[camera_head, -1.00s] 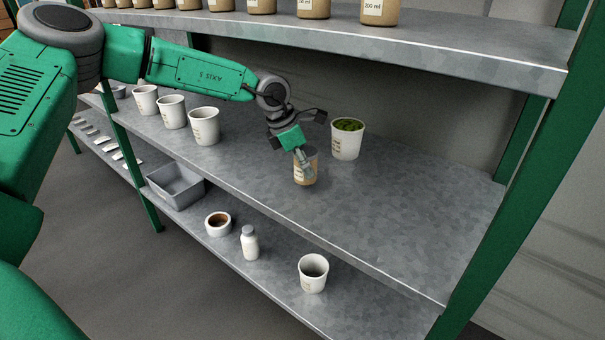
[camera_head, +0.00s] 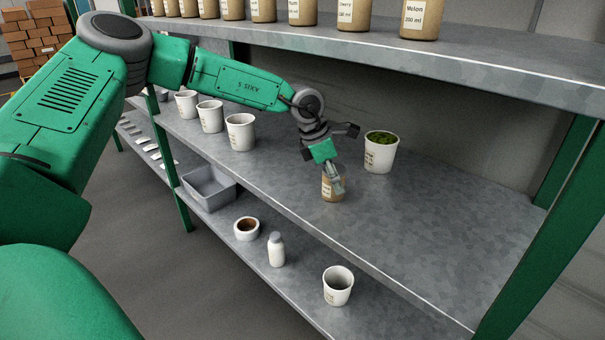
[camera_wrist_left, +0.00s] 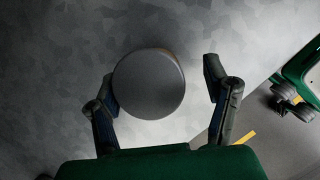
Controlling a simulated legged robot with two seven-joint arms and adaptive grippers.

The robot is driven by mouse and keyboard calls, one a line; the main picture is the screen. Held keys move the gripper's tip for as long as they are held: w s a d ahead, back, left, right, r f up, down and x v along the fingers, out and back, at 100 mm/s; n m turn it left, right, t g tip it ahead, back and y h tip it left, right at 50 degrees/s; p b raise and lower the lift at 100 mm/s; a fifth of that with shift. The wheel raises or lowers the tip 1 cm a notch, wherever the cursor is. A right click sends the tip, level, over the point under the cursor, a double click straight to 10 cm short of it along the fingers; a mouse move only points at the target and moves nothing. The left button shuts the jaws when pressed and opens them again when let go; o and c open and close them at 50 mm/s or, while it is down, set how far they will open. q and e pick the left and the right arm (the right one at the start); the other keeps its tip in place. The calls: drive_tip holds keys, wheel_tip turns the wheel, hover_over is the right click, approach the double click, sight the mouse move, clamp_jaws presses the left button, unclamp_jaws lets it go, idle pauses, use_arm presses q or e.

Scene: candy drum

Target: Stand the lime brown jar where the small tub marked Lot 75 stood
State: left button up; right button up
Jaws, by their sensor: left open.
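A brown jar (camera_head: 331,190) with a pale label stands upright on the middle shelf, near its front edge. In the left wrist view its round grey lid (camera_wrist_left: 149,84) shows from above. My left gripper (camera_head: 336,180) is over the jar and open, its fingers (camera_wrist_left: 160,88) on either side of the lid. The left finger is close to the lid, and a gap shows at the right finger. I cannot tell whether either touches. The jar's label is too small to read. No Lot 75 marking is readable on any tub. My right gripper is not in view.
A white tub with green contents (camera_head: 381,155) stands behind the jar to the right. White tubs (camera_head: 240,132) line the shelf at left. The lower shelf holds a grey bin (camera_head: 209,188), a bowl (camera_head: 246,229), a white bottle (camera_head: 276,250) and a tub (camera_head: 338,286). Labelled jars (camera_head: 355,14) stand above.

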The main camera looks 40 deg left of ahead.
use_arm(q)
drive_tip(key=v, duration=0.2)
drive_tip(key=p+v, duration=0.1)
drive_tip(key=v, duration=0.1)
drive_tip(key=shift+s+a, duration=0.1)
drive_tip(key=shift+a, duration=0.3)
drive_tip(key=s+a, duration=0.2)
drive_tip(key=s+a+p, duration=0.1)
drive_tip(key=s+a, duration=0.1)
drive_tip(key=s, duration=0.1)
drive_tip(key=s+a+p, duration=0.1)
drive_tip(key=s+a, duration=0.1)
drive_tip(key=s, duration=0.1)
drive_tip(key=shift+a+f, duration=0.2)
drive_tip(key=shift+s+a, duration=0.25)
drive_tip(key=shift+s, duration=0.2)
drive_tip(key=shift+a+f, duration=0.1)
drive_tip(key=shift+f, duration=0.05)
drive_tip(key=shift+a, duration=0.1)
